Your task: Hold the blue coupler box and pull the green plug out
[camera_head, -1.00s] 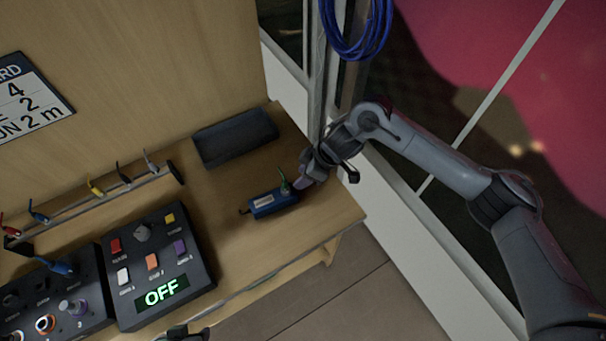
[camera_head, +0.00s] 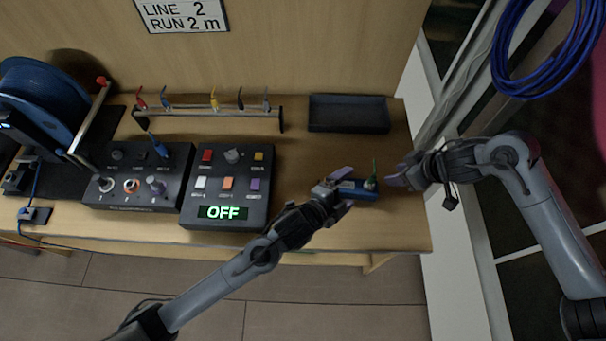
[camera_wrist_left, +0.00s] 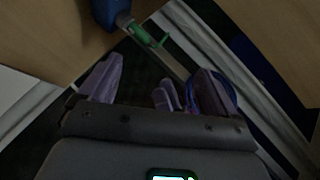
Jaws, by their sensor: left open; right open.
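The blue coupler box (camera_head: 352,190) lies on the bench near its right end, and its top also shows in the left wrist view (camera_wrist_left: 108,10). The green plug (camera_head: 373,170) is at the box's right end, with a green part standing up; it also shows in the left wrist view (camera_wrist_left: 143,35). My left gripper (camera_head: 340,183) is open at the box's left part; contact cannot be told. It also shows in the left wrist view (camera_wrist_left: 155,85), with empty space between its fingers. My right gripper (camera_head: 398,178) is open, just right of the plug and apart from it.
A dark tray (camera_head: 348,114) sits behind the box. A control panel (camera_head: 231,187) reading OFF stands to the left, beside another panel (camera_head: 138,176). A rack (camera_head: 208,113) with coloured leads is behind them. A blue cable coil (camera_head: 548,45) hangs at right.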

